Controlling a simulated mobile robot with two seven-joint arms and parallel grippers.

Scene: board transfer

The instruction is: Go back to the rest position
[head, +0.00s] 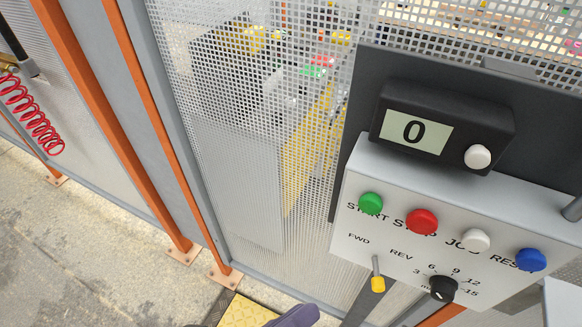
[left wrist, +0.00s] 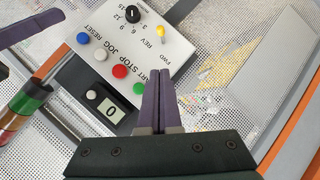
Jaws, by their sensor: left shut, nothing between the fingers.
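The control panel (head: 395,205) shows in the head view with green, red, white and blue buttons, a yellow-tipped switch and a black knob. A black display (head: 415,132) above it reads 0. My left gripper (head: 295,316) shows only as a purple tip at the bottom edge. In the left wrist view my left gripper (left wrist: 160,75) is shut and empty, its fingers together in front of the panel (left wrist: 150,45). Whether they touch it I cannot tell. A purple finger-like part, seemingly my right gripper (left wrist: 30,27), enters at the upper left; its opening is unclear.
A perforated fence (head: 215,130) with orange posts (head: 127,130) stands behind and left of the panel. A red coiled hose (head: 35,115) hangs at the far left. A stack light (left wrist: 25,100) stands left in the wrist view. The floor (head: 80,250) at lower left is clear.

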